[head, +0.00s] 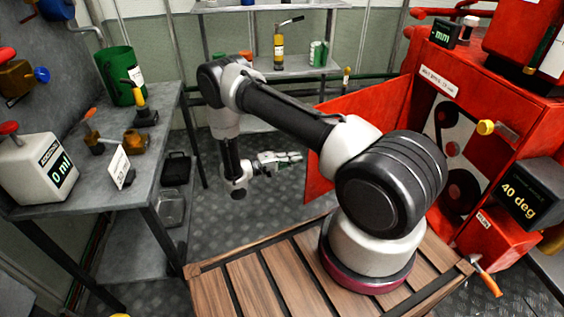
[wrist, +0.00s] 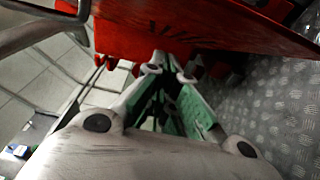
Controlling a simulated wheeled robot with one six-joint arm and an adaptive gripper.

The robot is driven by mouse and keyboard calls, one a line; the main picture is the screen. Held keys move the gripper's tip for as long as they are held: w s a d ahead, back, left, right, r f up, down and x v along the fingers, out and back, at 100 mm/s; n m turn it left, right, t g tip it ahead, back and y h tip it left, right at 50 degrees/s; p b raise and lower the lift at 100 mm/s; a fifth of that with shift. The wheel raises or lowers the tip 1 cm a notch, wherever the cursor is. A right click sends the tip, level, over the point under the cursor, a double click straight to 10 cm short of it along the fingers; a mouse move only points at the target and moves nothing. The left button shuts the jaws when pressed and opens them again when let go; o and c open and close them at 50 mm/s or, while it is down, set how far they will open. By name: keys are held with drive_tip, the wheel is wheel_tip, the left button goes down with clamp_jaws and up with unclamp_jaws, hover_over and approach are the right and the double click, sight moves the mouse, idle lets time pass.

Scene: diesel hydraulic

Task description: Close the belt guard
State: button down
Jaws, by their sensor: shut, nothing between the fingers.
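The belt guard (head: 350,125) is a red panel on the left side of the red machine. It stands swung open, and the pulleys and belt opening (head: 457,150) behind it are exposed. My gripper (head: 299,158) is shut and empty, just left of the guard's free edge in the head view. In the wrist view my gripper's fingertips (wrist: 170,72) point at a red panel (wrist: 200,28), which looks like the guard. They are close to it, but I cannot tell whether they touch. My arm hides part of the guard in the head view.
A grey workbench (head: 75,185) with a green container (head: 117,75) and a "0 ml" box (head: 42,168) stands at left. A shelf (head: 290,66) with bottles is at the back. A "40 deg" display (head: 523,192) is at right. Metal floor between bench and machine is clear.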

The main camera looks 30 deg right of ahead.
drive_tip(key=shift+s+d, duration=0.3)
drive_tip(key=shift+s, duration=0.4)
drive_tip(key=shift+s+d, duration=0.3)
drive_tip(key=shift+s, duration=0.4)
drive_tip(key=shift+s+d, duration=0.3)
drive_tip(key=shift+s, duration=0.4)
